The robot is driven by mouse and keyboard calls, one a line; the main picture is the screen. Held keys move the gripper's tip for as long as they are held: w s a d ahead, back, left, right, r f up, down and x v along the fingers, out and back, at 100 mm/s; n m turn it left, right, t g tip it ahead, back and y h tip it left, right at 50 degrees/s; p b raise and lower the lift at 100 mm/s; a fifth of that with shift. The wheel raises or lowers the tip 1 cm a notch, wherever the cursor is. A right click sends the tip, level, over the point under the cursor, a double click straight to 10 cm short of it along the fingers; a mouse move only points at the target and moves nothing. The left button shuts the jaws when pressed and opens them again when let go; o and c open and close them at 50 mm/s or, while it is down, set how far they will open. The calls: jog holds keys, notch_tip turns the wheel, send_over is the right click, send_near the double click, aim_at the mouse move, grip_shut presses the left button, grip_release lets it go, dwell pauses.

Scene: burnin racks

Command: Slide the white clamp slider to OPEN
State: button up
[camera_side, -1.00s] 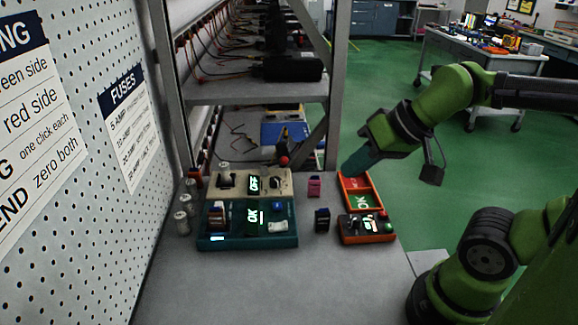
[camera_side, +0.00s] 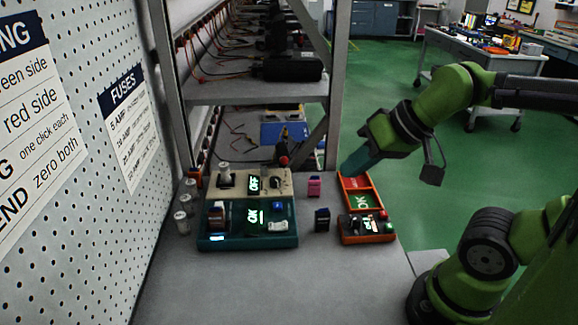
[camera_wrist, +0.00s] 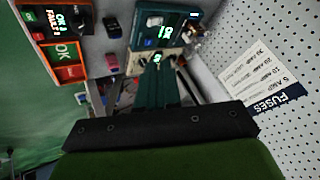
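The white clamp slider (camera_side: 278,226) sits at the front right of the teal box (camera_side: 290,241), below a blue button (camera_side: 277,206). In the wrist view the slider (camera_wrist: 154,20) shows near the top, on the teal box (camera_wrist: 172,12). The slider's label is too small to read. My gripper (camera_side: 350,172) is well to the right of and behind the slider, at the far end of the orange tray. In the wrist view its teal fingers (camera_wrist: 158,68) lie together, shut, with nothing visible between them. They cover part of the beige box behind.
The beige box (camera_side: 284,183) with an OFF display stands behind the teal box. A pink block (camera_side: 314,186) and a dark block (camera_side: 322,219) stand between the boxes and the orange tray (camera_side: 379,203). An orange-and-black box (camera_side: 367,238) stands before the tray. Front bench is clear.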

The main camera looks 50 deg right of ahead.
jog(key=shift+o, duration=1.1)
jog(key=shift+a+f, duration=0.1)
jog(key=shift+f, duration=0.15)
jog(key=o, duration=0.5)
jog(key=shift+w+a+f+g, duration=0.25)
jog(key=shift+w+g, duration=0.1)
jog(key=shift+w, duration=0.3)
jog(key=shift+w+a+f+g, duration=0.1)
jog(key=shift+w+f+g, duration=0.1)
jog(key=shift+w+g, duration=0.3)
jog(key=w+a+g, duration=0.3)
jog(key=w, duration=1.1)
jog(key=shift+w+r, duration=0.15)
jog(key=shift+w, duration=0.2)
jog(key=m+g+h, duration=0.2)
jog(key=m+g, duration=0.1)
jog(key=m, duration=0.2)
send_over(219, 202)
jog(key=shift+f, duration=1.35)
jog(key=shift+t, duration=0.25)
notch_tip(219, 202, down, 16)
jog(key=shift+r, duration=0.1)
jog(key=shift+c, duration=0.3)
grip_shut()
